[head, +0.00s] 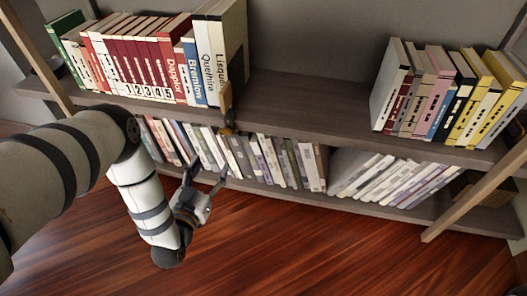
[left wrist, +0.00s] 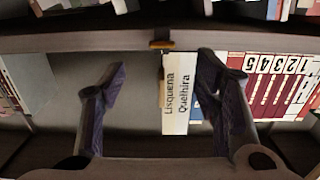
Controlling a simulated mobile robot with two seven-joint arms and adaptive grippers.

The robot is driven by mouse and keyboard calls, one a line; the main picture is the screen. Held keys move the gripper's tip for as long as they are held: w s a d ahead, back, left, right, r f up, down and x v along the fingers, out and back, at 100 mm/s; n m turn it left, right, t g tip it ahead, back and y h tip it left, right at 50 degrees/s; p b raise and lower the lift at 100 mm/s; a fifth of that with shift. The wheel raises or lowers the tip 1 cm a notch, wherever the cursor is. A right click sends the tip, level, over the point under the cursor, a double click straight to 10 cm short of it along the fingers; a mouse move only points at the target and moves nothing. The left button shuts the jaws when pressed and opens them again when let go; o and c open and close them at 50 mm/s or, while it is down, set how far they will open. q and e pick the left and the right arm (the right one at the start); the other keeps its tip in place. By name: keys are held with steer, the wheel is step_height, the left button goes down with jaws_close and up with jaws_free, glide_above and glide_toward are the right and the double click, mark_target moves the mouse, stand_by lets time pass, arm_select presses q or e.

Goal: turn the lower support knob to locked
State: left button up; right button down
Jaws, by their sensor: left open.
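A wooden support (head: 226,98) stands against the right end of the books on the upper shelf. A small dark and tan knob (head: 228,129) sits below it at the shelf's front edge. I take it for the lower support knob; its setting is too small to read. In the left wrist view the tan knob (left wrist: 161,44) is on the shelf edge, about midway between my fingers in the picture. My left gripper (head: 206,177) is open and empty, below and in front of the knob, apart from it. My right gripper is not in view.
Books, including Lisquena (head: 222,55), fill the upper shelf's left part. More books (head: 450,95) stand at its right, with bare shelf (head: 305,97) between. Lower-shelf books (head: 265,160) are behind my gripper. A slanted wooden post (head: 475,190) is at right. Floor (head: 300,245) in front is clear.

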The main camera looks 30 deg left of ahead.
mark_target(225, 133)
arm_select(q)
steer(key=shift+t, duration=0.3)
steer(key=b+x, duration=0.3)
steer(key=x, duration=0.9)
steer(key=shift+a+r, duration=0.15)
steer(key=shift+a, duration=0.05)
steer(key=shift+w+r, duration=0.1)
steer(key=shift+w, duration=0.25)
steer(key=shift+c, duration=0.3)
steer(key=c, duration=1.1)
